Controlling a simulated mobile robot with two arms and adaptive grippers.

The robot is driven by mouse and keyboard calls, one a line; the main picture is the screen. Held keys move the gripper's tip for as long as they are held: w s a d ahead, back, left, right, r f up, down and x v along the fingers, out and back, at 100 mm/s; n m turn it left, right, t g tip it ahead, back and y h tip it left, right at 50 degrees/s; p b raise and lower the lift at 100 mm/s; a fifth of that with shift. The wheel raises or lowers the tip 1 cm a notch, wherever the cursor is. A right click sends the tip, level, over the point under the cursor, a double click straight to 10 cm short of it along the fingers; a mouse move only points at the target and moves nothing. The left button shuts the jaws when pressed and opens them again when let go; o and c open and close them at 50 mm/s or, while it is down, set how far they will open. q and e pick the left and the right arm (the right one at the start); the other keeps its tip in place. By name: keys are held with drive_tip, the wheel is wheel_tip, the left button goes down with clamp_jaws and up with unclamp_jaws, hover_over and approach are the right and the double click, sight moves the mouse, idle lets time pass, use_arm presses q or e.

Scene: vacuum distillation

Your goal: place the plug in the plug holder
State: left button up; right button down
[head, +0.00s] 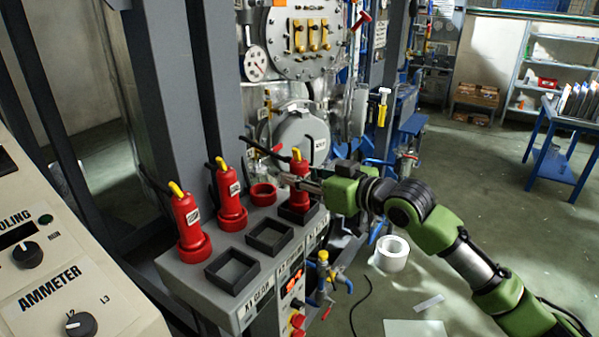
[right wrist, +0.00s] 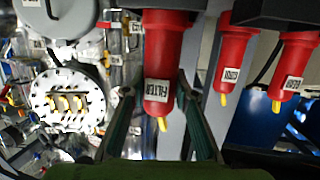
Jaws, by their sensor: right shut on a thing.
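The red plug (head: 299,181) with a yellow tip stands upright over the far black square holder (head: 289,215). Its base meets or sits within the holder's rim; I cannot tell how deep. My right gripper (head: 311,184) reaches in from the right and is shut on this plug. In the right wrist view the plug (right wrist: 164,55), labelled FILTER, sits between the two fingers (right wrist: 156,88), and the dark holder shows at its base. My left gripper is not in view.
Two other red plugs (head: 230,197) (head: 189,222) stand in red sockets along the panel's left side. An empty red socket (head: 263,192) lies beside the held plug. Two black square holders (head: 292,236) (head: 255,270) nearer the front are empty. A grey post (head: 165,90) rises behind.

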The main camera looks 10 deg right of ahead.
drive_tip(key=shift+f, duration=0.1)
drive_tip(key=c, duration=1.6)
unclamp_jaws()
drive_tip(key=shift+c, duration=0.2)
drive_tip(key=b+v, duration=0.3)
drive_tip(key=v, duration=0.9)
drive_tip(key=shift+b, duration=0.3)
